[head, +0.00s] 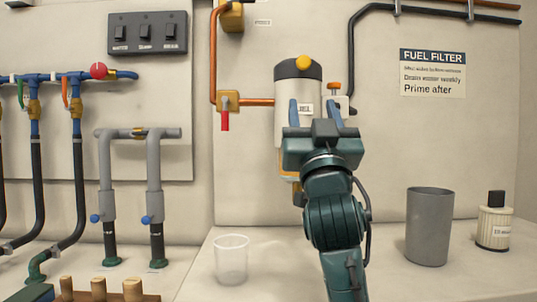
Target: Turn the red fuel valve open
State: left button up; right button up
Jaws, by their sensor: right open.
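The red fuel valve handle (225,121) hangs straight down from a brass valve body (228,101) on the copper pipe, left of the fuel filter. My right gripper (314,114) is in front of the filter housing (297,88), to the right of the red handle and apart from it. Its two blue fingers are spread, and I see nothing held between them. My gripper and arm hide the filter's lower part. My left gripper is not in view.
A clear cup (231,261) stands below the valve. A grey beaker (429,227) and a white bottle (495,222) stand at right. Blue pipes with a red round knob (99,71) and grey pipes (104,170) are at left. The wall between valve and grey pipes is bare.

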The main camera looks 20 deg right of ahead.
aim_at(225, 119)
jog(key=k+j, duration=0.2)
jog(key=k, duration=0.3)
jog(key=k+j, duration=0.2)
jog(key=k, duration=0.25)
